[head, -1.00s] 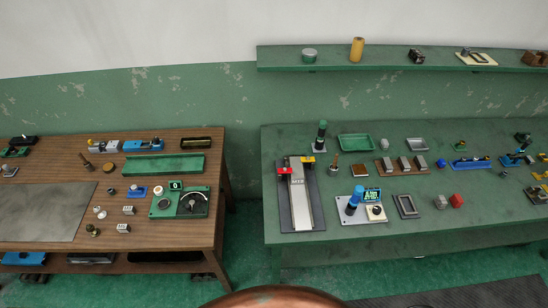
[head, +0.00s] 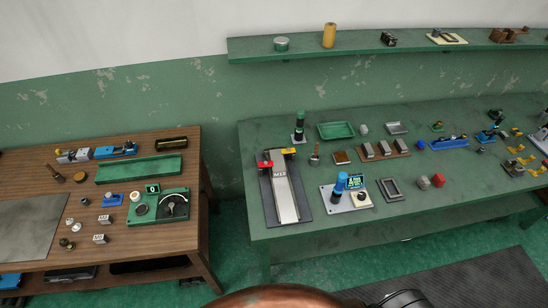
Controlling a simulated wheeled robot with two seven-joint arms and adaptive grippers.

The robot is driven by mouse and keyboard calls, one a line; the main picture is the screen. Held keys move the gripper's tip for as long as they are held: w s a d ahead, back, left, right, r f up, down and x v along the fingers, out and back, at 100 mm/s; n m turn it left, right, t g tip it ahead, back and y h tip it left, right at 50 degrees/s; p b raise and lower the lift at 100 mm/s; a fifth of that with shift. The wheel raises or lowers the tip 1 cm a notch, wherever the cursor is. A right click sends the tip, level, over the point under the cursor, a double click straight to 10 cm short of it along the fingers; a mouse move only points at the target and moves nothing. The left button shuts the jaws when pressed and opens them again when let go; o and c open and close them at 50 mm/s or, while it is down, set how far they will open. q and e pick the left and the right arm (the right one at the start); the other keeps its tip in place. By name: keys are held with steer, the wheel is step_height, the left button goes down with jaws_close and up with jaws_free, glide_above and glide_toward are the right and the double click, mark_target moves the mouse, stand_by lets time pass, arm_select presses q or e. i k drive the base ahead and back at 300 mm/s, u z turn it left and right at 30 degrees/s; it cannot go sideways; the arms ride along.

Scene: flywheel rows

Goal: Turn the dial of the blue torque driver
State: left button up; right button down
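The blue torque driver (head: 339,185) stands upright on a pale plate (head: 331,203) on the green table. Beside it on that plate are a small lit display (head: 356,182) and a cream block with a dark round dial (head: 361,196). The display's text is too small to read surely. Neither of my grippers shows in the head view.
The green table (head: 410,222) also bears a long M12 slide fixture (head: 285,190) left of the driver, a dark-green upright tool (head: 299,126), a green tray (head: 337,130) and an empty grey frame (head: 391,189). A wooden table (head: 185,235) stands left across a floor gap. A shelf (head: 360,46) hangs behind.

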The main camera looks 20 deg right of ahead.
mark_target(361, 196)
steer(key=z, duration=1.6)
